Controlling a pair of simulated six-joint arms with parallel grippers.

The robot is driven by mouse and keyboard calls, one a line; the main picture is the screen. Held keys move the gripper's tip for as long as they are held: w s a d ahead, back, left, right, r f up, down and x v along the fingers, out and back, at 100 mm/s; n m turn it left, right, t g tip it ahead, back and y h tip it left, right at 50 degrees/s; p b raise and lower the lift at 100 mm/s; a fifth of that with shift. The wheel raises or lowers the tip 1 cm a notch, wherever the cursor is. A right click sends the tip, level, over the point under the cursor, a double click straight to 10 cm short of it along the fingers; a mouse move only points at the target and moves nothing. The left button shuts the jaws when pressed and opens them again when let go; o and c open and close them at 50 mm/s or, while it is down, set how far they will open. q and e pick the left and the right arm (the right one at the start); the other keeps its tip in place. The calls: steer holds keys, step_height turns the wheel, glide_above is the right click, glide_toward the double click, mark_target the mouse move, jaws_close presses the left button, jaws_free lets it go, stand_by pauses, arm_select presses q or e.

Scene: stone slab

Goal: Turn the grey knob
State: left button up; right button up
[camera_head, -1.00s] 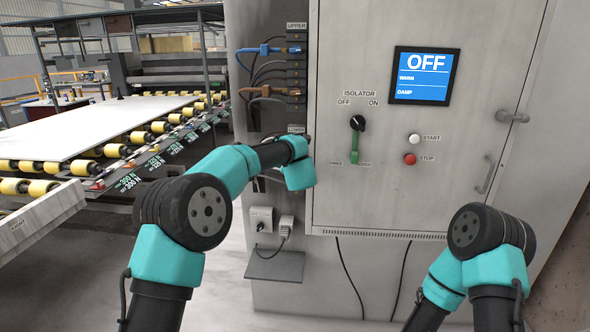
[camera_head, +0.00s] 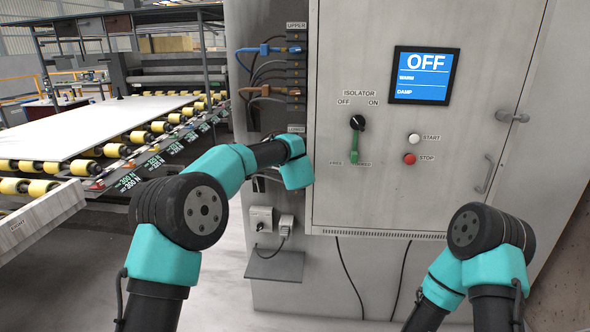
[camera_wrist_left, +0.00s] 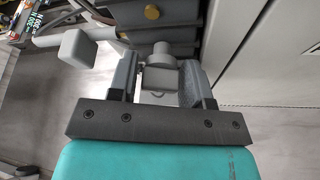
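A grey knob-like round part (camera_wrist_left: 161,56) shows in the left wrist view, ahead of and between the fingers of my left gripper (camera_wrist_left: 160,70). The fingers stand apart on either side of it; I cannot tell whether they touch it. In the head view my left wrist is in front of the cabinet's lower left edge and hides the gripper and this grey part. My right arm is low at the right of the head view, with its gripper out of sight.
Sockets with a plug (camera_head: 285,226) sit below my left wrist. A roller conveyor (camera_head: 90,140) stands at left.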

arm_select(q)
steer(key=a+v, duration=0.1)
steer(key=v, duration=1.6)
steer(key=shift+s+d, duration=0.2)
steer(key=shift+d, duration=0.25)
